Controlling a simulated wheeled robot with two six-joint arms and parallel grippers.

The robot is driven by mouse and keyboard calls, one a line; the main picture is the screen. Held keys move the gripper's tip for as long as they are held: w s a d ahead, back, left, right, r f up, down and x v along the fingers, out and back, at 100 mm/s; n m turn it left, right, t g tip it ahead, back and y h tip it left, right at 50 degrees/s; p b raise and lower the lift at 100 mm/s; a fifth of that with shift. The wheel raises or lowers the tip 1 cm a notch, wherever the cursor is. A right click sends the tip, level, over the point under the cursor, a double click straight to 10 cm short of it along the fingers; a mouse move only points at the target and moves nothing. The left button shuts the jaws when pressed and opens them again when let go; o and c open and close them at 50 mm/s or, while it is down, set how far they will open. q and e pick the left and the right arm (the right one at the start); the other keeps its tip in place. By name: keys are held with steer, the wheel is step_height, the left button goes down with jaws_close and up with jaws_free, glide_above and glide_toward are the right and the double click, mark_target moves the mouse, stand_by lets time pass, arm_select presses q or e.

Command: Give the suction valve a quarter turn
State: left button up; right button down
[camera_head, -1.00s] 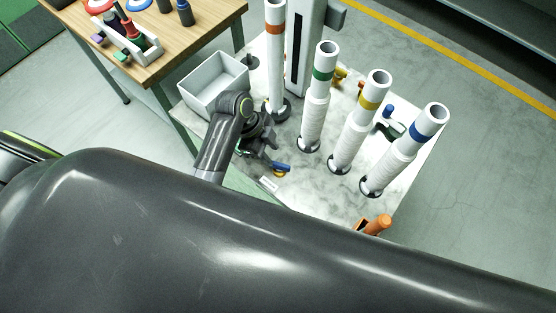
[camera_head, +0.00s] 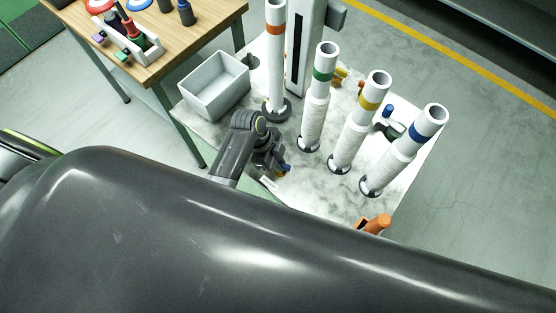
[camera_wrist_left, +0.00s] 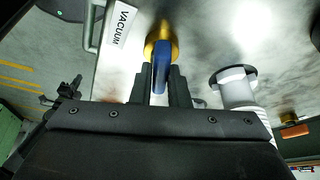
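The suction valve shows in the left wrist view as a brass body (camera_wrist_left: 164,32) with a blue lever handle (camera_wrist_left: 160,72) beside a "VACUUM" label (camera_wrist_left: 120,24). The lever points back towards my gripper. My left gripper (camera_wrist_left: 160,80) has one finger on each side of the lever, close to it; I cannot tell whether they touch it. In the head view my left gripper (camera_head: 278,165) is low at the bench's near edge, and a bit of the blue handle (camera_head: 286,169) shows beside it.
Several upright white columns with coloured bands (camera_head: 313,115) stand on the marbled bench (camera_head: 345,205), right of my left gripper. A grey bin (camera_head: 214,88) is behind it. An orange item (camera_head: 377,224) lies at the near edge. A wooden table (camera_head: 205,28) stands at left.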

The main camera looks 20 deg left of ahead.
arm_select(q)
jaws_close()
steer(key=shift+r+m+g+p, duration=0.2)
steer(key=shift+m+g+p, duration=0.1)
steer(key=shift+m+p, duration=0.25)
steer(key=shift+w+m+g+p, duration=0.15)
steer(key=shift+m+g+p, duration=0.2)
steer(key=shift+m, duration=0.7)
steer(key=shift+f+m+g, duration=0.15)
steer(key=shift+m+g, duration=0.1)
steer(key=shift+m, duration=0.45)
steer(key=o, duration=0.6)
jaws_free()
steer(key=shift+c, duration=0.2)
